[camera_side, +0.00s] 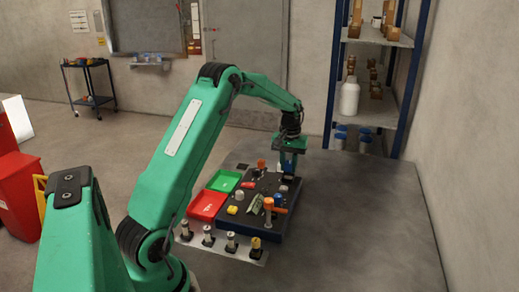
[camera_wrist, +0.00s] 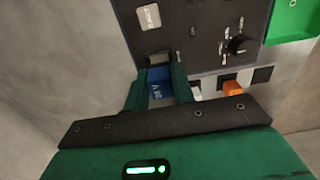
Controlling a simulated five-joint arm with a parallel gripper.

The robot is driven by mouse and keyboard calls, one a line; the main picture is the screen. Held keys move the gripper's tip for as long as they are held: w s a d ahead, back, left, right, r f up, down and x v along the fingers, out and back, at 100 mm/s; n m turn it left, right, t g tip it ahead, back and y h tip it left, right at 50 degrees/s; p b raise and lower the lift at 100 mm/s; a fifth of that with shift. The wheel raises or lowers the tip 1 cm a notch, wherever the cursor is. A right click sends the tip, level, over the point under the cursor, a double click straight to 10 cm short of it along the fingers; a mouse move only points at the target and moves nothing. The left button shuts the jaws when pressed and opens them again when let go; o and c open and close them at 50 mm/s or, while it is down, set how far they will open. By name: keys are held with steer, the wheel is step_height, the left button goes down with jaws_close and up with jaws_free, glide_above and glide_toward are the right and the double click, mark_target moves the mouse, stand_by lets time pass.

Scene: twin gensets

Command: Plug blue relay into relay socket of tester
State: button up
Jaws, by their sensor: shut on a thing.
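The blue relay (camera_wrist: 157,90), with white lettering, sits between the two green fingers of my gripper (camera_wrist: 160,82) in the wrist view. My gripper is shut on it. In the side view my gripper (camera_side: 290,155) is at the far right end of the dark tester (camera_side: 262,226), with the relay low over or at its panel. The panel of the tester (camera_wrist: 195,62) fills the top of the wrist view. The relay socket cannot be made out; the relay and fingers cover the panel there. I cannot tell whether the relay touches or is seated in it.
A black knob (camera_wrist: 238,45) and an orange part (camera_wrist: 232,88) are near my gripper. A green tray (camera_side: 224,181) and a red tray (camera_side: 206,205) lie left of the tester. A strip with several posts (camera_side: 222,243) is in front. The table's right side is clear.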

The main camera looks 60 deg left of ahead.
steer(key=shift+f, duration=1.2)
stand_by(2.6)
steer(key=o, duration=1.1)
steer(key=shift+c, duration=0.2)
steer(key=shift+s+f, duration=0.1)
steer(key=shift+f, duration=0.1)
steer(key=shift+s+a, duration=0.1)
steer(key=shift+c, duration=0.2)
steer(key=shift+o, duration=1.2)
steer(key=shift+r, duration=0.2)
steer(key=shift+w+r, duration=0.2)
steer(key=shift+r, duration=3.35)
